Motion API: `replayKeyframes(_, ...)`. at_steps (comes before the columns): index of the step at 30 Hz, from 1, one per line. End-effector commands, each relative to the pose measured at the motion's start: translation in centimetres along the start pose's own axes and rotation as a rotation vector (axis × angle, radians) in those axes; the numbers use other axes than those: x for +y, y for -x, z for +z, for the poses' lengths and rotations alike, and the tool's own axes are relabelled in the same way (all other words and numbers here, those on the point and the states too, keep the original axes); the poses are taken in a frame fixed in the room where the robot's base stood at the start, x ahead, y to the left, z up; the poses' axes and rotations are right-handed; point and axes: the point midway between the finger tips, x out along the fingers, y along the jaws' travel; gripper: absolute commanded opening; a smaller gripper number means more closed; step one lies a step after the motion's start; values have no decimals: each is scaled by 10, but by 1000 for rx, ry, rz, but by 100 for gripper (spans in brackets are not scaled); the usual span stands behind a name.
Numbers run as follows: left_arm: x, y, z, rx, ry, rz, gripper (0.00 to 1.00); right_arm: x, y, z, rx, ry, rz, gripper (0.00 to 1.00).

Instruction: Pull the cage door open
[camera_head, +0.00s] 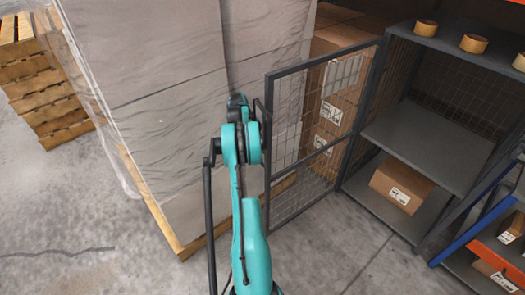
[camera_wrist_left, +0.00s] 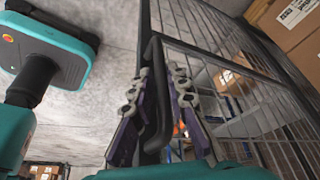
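The cage door (camera_head: 320,135), a dark frame with wire mesh, stands swung wide open to the left of the dark cage (camera_head: 425,140). My teal left arm reaches up to the door's free edge. In the head view my left gripper (camera_head: 240,108) is largely hidden behind its own wrist. In the left wrist view the two fingers of my left gripper (camera_wrist_left: 160,85) lie close on either side of the dark door handle (camera_wrist_left: 152,60) and look shut on it. The door mesh (camera_wrist_left: 240,110) also shows in that view. My right gripper is in neither view.
A wrapped pallet load (camera_head: 160,110) stands close behind and left of the door. A blue and orange rack (camera_head: 480,225) is at the right. Floor (camera_head: 335,250) in front is clear.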

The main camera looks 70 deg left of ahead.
Motion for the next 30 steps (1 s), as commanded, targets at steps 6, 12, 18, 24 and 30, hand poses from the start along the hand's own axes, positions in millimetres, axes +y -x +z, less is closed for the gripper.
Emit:
replayKeyframes(6, 0, 0, 0, 1, 0, -2, 32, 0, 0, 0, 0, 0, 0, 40)
replayKeyframes(12, -1, 5, -1, 2, -1, -3, 32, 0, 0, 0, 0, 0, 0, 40)
replayKeyframes(18, 0, 36, 0, 2, 1, -3, 32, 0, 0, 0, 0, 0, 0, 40)
replayKeyframes(24, 1, 66, 2, 1, 2, -3, 32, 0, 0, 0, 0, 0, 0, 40)
replayKeyframes(30, 1, 76, 2, 1, 1, -2, 32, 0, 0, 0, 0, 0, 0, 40)
